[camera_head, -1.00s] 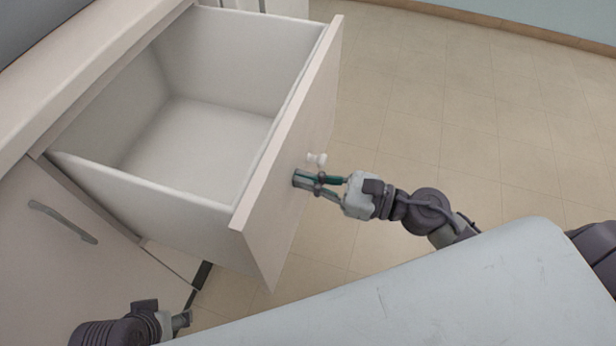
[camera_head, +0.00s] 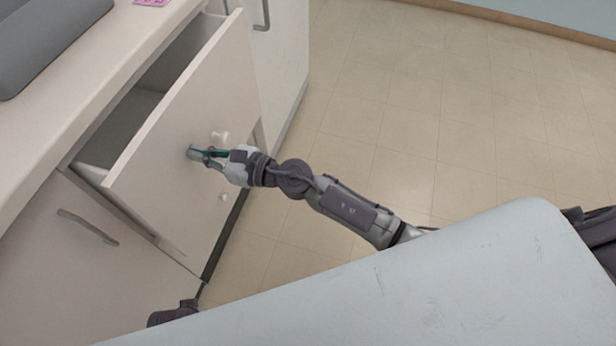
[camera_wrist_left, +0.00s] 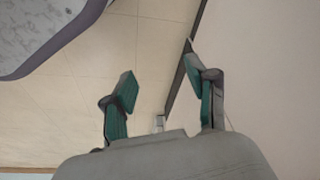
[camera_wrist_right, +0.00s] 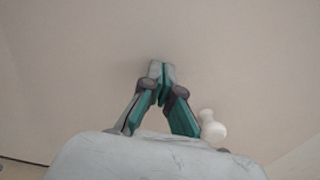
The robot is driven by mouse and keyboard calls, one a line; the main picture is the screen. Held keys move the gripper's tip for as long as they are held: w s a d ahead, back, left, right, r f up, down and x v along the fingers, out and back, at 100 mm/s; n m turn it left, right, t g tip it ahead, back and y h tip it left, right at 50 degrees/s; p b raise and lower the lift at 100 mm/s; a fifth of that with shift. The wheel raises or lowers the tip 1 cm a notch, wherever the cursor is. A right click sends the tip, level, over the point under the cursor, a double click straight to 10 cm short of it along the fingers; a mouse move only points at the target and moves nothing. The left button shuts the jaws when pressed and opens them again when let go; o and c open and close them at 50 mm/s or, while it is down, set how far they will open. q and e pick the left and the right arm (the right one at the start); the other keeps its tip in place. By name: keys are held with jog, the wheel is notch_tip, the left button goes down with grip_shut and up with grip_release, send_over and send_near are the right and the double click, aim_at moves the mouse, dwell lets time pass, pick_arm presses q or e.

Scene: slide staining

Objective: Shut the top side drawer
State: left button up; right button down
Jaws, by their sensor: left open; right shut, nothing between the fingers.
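The top side drawer (camera_head: 165,180) is pulled partly out of the cabinet, with a gap showing behind its pale front panel. A white knob (camera_head: 220,137) sits on that panel; it also shows in the right wrist view (camera_wrist_right: 212,126). My right gripper (camera_head: 193,153) is shut and empty, its fingertips at the panel just left of the knob. In the right wrist view the closed fingertips (camera_wrist_right: 162,70) meet at the panel's plain surface. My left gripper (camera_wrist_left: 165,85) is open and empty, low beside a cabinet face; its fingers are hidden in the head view.
The countertop (camera_head: 62,130) runs above the drawer, with a grey object (camera_head: 45,40) and a pink item (camera_head: 152,2) on it. A lower knob (camera_head: 223,197) and a door handle (camera_head: 88,226) are on the cabinet. The tiled floor to the right is clear.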

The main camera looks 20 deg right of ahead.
pick_arm(q)
jog(key=r, duration=0.2)
jog(key=w+r+b, duration=0.1)
jog(key=r, duration=0.1)
jog(key=shift+a+r, duration=0.1)
jog(key=shift+r, duration=0.25)
pick_arm(e)
jog(key=x, duration=0.9)
jog(key=shift+w+r, duration=0.15)
jog(key=shift+r, duration=0.05)
jog(key=shift+a+r, duration=0.15)
